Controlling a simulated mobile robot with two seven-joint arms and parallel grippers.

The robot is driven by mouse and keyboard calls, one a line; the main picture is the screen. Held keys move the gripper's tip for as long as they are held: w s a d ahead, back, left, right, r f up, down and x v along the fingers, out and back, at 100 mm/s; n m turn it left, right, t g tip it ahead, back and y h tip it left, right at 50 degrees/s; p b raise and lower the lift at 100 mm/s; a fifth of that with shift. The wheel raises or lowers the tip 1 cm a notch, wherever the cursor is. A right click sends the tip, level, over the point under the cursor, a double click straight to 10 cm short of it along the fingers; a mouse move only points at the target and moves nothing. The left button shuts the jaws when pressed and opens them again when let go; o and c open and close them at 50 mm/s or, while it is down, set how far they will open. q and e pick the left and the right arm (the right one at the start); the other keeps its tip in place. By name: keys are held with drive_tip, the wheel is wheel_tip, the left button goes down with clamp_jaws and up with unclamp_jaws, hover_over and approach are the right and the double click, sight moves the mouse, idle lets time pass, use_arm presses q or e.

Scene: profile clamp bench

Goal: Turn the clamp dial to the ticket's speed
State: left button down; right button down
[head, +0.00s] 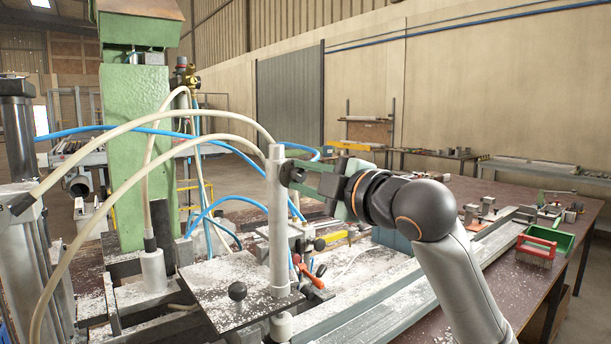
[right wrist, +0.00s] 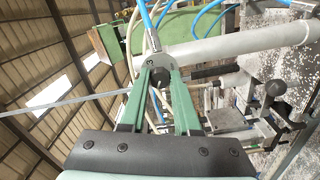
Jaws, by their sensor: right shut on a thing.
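The clamp dial is a small dark knob (right wrist: 160,77) on a round grey face with a small dark mark beside it, in the right wrist view. The face sits on the end of a pale grey cylinder (right wrist: 235,45), which stands upright as a post (head: 277,225) in the head view. My right gripper (head: 291,174) comes in from the right and is shut on the knob. Its two green fingertips (right wrist: 160,80) lie on either side of it. In the head view the fingers mostly hide the dial. I cannot read its setting. No ticket can be made out. My left gripper is not in view.
Pale and blue hoses (head: 150,130) loop left of my gripper. A dusty plate with a black ball knob (head: 237,291) lies below. Red-handled parts (head: 313,279) are near the post. A red brush (head: 537,247) and green dustpan (head: 556,238) lie on the bench at right.

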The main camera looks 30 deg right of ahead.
drive_tip(key=c, duration=0.6)
unclamp_jaws()
drive_tip(key=s, duration=0.4)
drive_tip(key=s+d+b, duration=0.1)
drive_tip(key=s, duration=0.3)
drive_tip(key=s+b, duration=0.1)
drive_tip(key=s, duration=0.3)
drive_tip(key=shift+s+d, duration=0.25)
drive_tip(key=shift+d, duration=0.05)
